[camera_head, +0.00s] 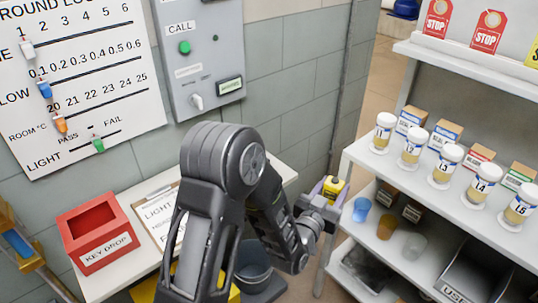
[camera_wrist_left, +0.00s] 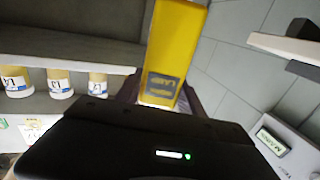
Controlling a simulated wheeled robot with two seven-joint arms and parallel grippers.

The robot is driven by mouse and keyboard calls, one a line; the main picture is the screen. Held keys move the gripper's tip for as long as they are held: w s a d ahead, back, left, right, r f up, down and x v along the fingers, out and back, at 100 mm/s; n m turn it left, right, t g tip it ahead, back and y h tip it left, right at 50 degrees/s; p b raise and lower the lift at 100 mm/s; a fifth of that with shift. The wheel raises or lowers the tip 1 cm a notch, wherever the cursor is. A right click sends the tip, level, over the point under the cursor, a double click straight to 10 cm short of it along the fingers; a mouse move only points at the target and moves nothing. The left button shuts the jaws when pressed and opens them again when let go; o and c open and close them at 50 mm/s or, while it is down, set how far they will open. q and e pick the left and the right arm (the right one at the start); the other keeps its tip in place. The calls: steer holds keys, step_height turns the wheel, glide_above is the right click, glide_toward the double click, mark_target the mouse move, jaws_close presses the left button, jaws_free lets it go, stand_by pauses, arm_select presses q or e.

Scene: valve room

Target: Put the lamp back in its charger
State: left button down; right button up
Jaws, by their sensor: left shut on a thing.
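The yellow lamp (camera_head: 334,185) is in my left gripper (camera_head: 330,192), held up in front of the grey wall, just left of the white shelf. In the left wrist view the lamp (camera_wrist_left: 176,45) is a long yellow block with a dark label, and it stands out between the fingers of my left gripper (camera_wrist_left: 158,95). The gripper is shut on it. The dark gripper body hides the lower part of that view. I cannot pick out the charger in either view. My right gripper is not in view.
The shelf (camera_head: 352,152) on the right holds jars, small boxes and cups. A red key drop box (camera_head: 92,229) and a clipboard (camera_head: 148,217) are on the white table (camera_head: 118,270). A bucket (camera_head: 254,264) stands low behind my arm. A grey call panel (camera_head: 200,55) is on the wall.

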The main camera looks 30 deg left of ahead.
arm_select(q)
steer(key=shift+w, duration=0.2)
steer(key=shift+r, duration=0.1)
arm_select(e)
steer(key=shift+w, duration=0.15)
arm_select(q)
steer(key=shift+s, duration=0.1)
